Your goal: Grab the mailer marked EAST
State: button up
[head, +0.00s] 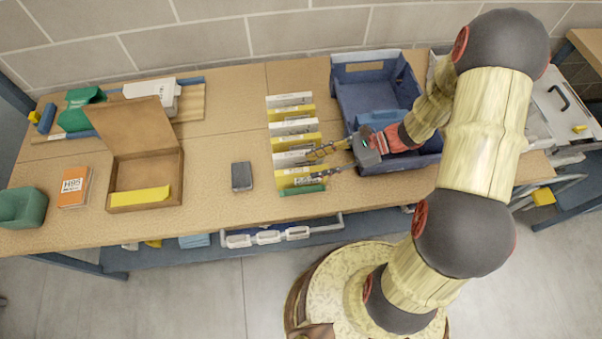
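A row of upright white and yellow mailers (291,127) stands on the workbench, one behind another, with a green piece (303,190) at its front end. Their printing is too small to read, so I cannot tell which is marked EAST. My gripper (308,168) reaches in from the right at the front part of the row. Its two fingers are spread apart, at the right ends of the front mailers. I cannot tell whether they touch a mailer. My gripper and fingers hide part of the row's right side.
A blue bin (376,72) stands behind my gripper. A dark grey box (242,176) lies left of the row. Farther left are an open cardboard box (147,178), an orange box (75,187) and a green bin (22,208).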

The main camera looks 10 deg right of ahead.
aim_at(297, 171)
jog(key=b+x, duration=0.1)
jog(key=x, duration=0.7)
jog(key=shift+a+b, duration=0.1)
jog(key=shift+b, duration=0.25)
jog(key=shift+c, duration=1.3)
grip_shut()
